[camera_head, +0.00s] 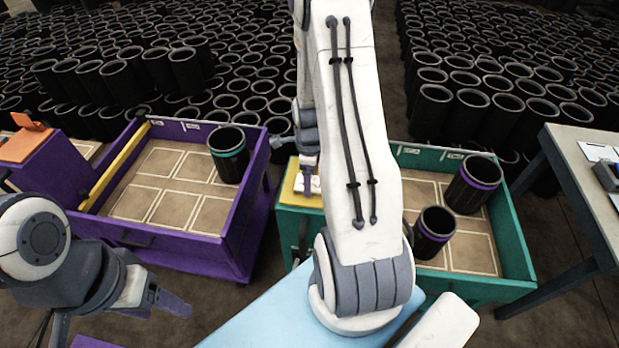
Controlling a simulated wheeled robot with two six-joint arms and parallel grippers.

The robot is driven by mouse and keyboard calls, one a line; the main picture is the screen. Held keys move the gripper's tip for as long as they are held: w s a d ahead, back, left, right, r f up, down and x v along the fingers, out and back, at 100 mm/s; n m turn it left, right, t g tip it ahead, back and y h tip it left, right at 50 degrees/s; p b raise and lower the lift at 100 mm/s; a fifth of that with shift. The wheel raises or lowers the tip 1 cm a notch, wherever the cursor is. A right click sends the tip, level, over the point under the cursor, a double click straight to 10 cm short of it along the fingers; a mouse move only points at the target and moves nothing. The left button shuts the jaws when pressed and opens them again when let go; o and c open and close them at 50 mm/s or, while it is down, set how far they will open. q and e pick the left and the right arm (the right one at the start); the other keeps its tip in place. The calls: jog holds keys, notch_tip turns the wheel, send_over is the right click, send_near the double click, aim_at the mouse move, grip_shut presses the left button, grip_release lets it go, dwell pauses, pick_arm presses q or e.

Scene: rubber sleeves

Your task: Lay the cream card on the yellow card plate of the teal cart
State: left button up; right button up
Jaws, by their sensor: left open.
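The teal cart (513,238) stands right of centre, partly hidden behind my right arm. Its yellow card plate (288,194) shows at the cart's left end, beside that arm. A small pale piece (308,185) shows at the plate, just below my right gripper (309,172). It may be the cream card, but it is too small to be sure. The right gripper points down over the plate, and its jaws are too small to read. My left gripper (160,300) is open at the lower left, in front of the purple cart and away from the yellow plate. I see nothing between its fingers.
The purple cart (180,256) stands at left, with a yellow strip and a teal-banded black sleeve (228,158). Two purple-banded sleeves (472,187) (433,230) stand in the teal cart. A table (563,150) is at right. Many black sleeves fill the back.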

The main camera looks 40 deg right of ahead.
jog(key=shift+f, duration=0.1)
jog(key=shift+f, duration=0.15)
jog(key=o, duration=1.3)
jog(key=shift+c, duration=0.2)
jog(key=shift+r, duration=0.2)
